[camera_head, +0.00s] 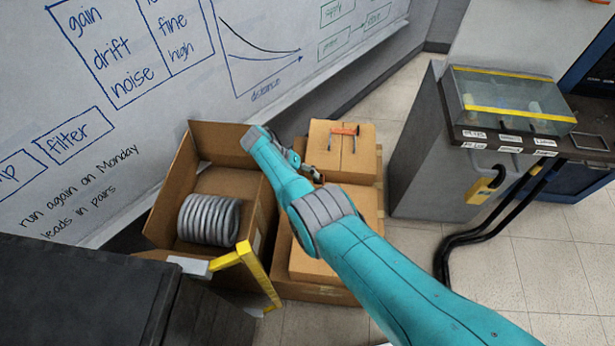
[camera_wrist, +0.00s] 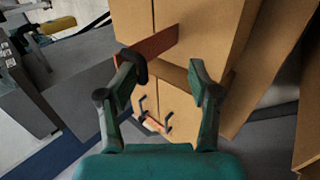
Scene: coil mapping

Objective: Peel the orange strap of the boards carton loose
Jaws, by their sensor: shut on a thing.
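The orange strap (camera_wrist: 155,43) shows there as a flat reddish-orange band that sticks out past the carton's edge beside my left finger. My gripper (camera_wrist: 165,72) is shut on the strap, close against the carton; a darker brown stretch lies between the fingertips. In the head view my gripper (camera_head: 312,172) is small and partly hidden by my arm, and the held strap is not clear.
An orange bar with dark hooked ends (camera_head: 345,131) lies on the carton top. An open carton (camera_head: 160,215) with a grey coil (camera_head: 209,218) stands left, a yellow angled piece (camera_head: 258,272) before it. A grey cabinet (camera_head: 430,150) with black cables stands right. Floor is free between.

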